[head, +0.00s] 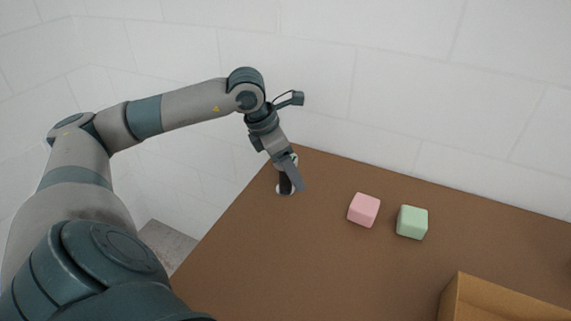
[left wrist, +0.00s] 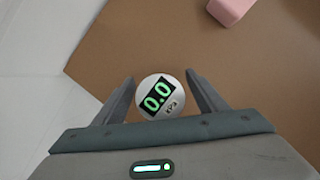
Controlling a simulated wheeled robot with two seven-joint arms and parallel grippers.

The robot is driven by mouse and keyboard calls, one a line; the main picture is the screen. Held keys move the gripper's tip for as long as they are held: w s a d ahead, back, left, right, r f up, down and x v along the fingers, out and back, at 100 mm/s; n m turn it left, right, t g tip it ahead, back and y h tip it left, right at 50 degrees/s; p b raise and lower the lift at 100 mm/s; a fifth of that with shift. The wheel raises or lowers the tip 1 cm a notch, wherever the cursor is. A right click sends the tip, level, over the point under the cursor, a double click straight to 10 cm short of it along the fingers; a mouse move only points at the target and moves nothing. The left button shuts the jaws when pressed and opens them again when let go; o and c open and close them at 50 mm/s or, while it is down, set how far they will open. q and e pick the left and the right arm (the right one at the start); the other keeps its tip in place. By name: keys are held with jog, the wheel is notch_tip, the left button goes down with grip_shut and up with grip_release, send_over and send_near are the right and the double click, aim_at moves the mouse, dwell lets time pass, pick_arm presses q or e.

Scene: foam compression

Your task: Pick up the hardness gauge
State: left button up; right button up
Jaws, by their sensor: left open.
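The hardness gauge stands near the far left corner of the brown table. In the left wrist view its round top (left wrist: 160,97) has a dark display with green digits reading 0.0 and the mark kPa. My left gripper also shows in the left wrist view (left wrist: 158,82), open, with one finger on each side of the gauge. Small gaps show between the fingers and the gauge's top. My right gripper is not in view.
A pink foam cube (head: 363,210) and a green foam cube (head: 412,222) sit to the right of the gauge on the brown table (head: 270,260). An open cardboard-coloured box (head: 500,300) is at the lower right. A pale wall stands behind the table.

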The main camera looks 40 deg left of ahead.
aim_at(292, 156)
pick_arm(q)
jog(key=shift+w+f, duration=0.1)
jog(key=shift+f, duration=0.3)
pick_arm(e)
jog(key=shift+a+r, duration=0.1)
pick_arm(q)
jog(key=c, duration=1.4)
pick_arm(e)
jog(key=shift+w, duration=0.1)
pick_arm(q)
jog(key=shift+r, duration=0.2)
